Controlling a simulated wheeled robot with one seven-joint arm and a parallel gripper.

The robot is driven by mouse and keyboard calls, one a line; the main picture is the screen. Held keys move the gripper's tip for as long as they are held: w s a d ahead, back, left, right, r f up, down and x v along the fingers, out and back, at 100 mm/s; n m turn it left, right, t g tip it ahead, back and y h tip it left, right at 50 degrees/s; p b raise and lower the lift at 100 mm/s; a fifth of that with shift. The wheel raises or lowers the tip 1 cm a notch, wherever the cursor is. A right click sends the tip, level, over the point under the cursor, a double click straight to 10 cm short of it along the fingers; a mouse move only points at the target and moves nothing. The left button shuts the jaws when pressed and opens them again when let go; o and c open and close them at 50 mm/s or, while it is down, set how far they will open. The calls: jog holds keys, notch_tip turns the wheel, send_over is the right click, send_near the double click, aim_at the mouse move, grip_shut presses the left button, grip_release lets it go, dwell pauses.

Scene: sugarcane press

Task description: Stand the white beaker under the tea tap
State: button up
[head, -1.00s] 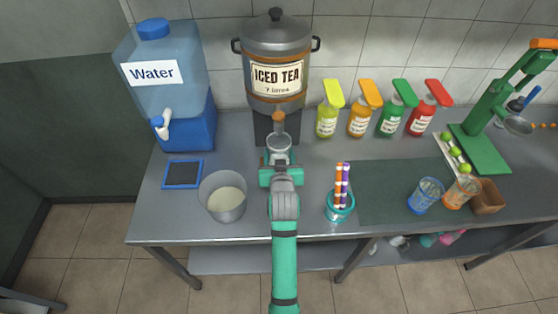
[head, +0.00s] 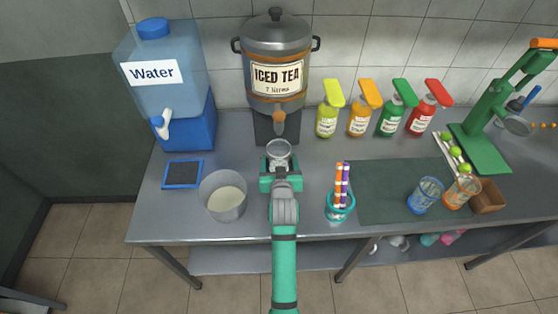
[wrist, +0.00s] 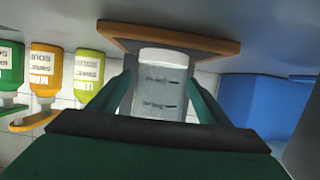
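The white beaker (head: 278,155) is pale and see-through, with dark marks on its side in the wrist view (wrist: 163,90). My gripper (head: 280,170) is shut on it, with one finger on each side in the wrist view. The beaker looks upright. In the head view it shows just below and in front of the tea tap (head: 278,122) on the iced tea urn (head: 276,55). In the wrist view a wood-edged board (wrist: 168,38) lies beyond the beaker's base. I cannot tell whether the base touches it.
A water dispenser (head: 185,130), a blue-framed slate (head: 183,174) and a large pot (head: 222,212) are on the left. A teal cup of straws (head: 340,212) stands right of my arm. Several syrup bottles (head: 328,122) line the wall.

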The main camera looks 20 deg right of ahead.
jog(key=shift+r, duration=0.2)
jog(key=v, duration=1.2)
jog(key=shift+n+y, duration=0.3)
jog(key=shift+n, duration=0.1)
jog(key=s+a+f, duration=0.3)
jog(key=s, duration=0.2)
jog(key=s+a+f, duration=0.2)
jog(key=shift+s+a+f, duration=0.3)
jog(key=shift+a+f, duration=0.05)
jog(key=s+a+y, duration=0.1)
jog(key=s+a, duration=0.2)
jog(key=s, duration=0.6)
jog(key=s+a+r+n+t+y, duration=0.1)
jog(key=s+a, duration=0.3)
jog(key=s, duration=0.5)
jog(key=s+a+r+n+t+y, duration=0.1)
jog(key=s+a, duration=0.3)
jog(key=s, duration=0.5)
